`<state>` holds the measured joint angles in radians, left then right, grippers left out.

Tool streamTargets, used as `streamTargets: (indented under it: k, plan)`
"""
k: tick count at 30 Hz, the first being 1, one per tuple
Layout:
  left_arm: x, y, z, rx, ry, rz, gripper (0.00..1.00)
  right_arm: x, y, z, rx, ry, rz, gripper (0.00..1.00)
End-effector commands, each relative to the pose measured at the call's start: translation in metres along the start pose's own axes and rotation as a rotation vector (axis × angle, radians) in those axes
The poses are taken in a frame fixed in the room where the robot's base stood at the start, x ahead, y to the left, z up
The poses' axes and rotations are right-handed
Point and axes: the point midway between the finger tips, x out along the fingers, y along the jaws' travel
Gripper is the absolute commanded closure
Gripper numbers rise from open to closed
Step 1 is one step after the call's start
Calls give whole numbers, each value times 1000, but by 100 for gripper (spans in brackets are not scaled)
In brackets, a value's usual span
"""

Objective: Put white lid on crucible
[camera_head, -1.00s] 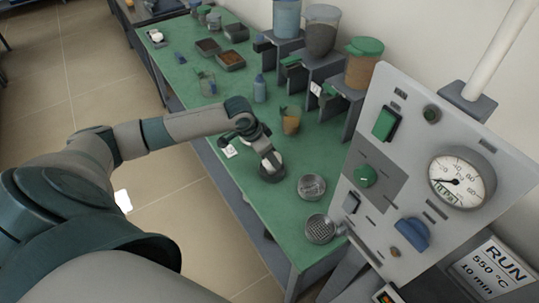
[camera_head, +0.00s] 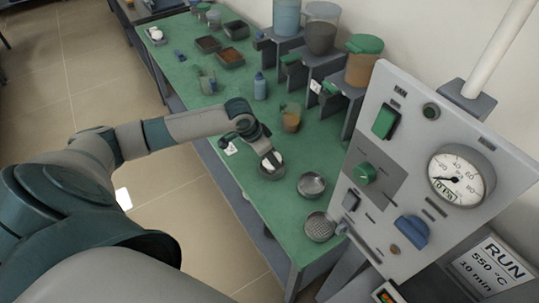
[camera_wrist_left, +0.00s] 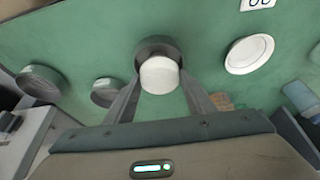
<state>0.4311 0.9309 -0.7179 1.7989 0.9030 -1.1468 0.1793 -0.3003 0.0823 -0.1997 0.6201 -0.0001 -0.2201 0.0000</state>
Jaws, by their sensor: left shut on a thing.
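My left gripper (camera_wrist_left: 160,98) is shut on a white, smooth, rounded piece (camera_wrist_left: 160,75). The same piece shows as a small white shape in the head view (camera_head: 273,159). I cannot tell for sure whether it is the lid or the crucible. It is over or at a dark round dish (camera_wrist_left: 150,47); whether it touches the dish is unclear. A flat white disc with a raised rim (camera_wrist_left: 250,53) lies to the right in the wrist view, apart from the gripper; my arm seems to hide it in the head view. My right gripper is not in view.
Two more round metal dishes (camera_head: 311,184) (camera_head: 320,228) stand nearer the front on the green bench (camera_head: 225,172). An amber-filled beaker (camera_head: 291,118) and a blue bottle (camera_head: 260,87) stand behind. A control panel with a gauge (camera_head: 461,180) borders the right.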

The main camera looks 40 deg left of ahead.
Motion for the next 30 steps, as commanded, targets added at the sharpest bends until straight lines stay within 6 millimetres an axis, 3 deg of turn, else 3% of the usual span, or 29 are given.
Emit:
streamTargets:
  k: [23,24,26,27,30]
  plan:
    - [7,0,3,0,0,0,72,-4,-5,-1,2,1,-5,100]
    - [7,0,3,0,0,0,49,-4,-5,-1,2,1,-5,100]
    - [7,0,3,0,0,0,34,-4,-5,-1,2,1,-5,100]
    - [7,0,3,0,0,0,29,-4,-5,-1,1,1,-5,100]
    - [7,0,3,0,0,0,29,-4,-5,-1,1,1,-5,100]
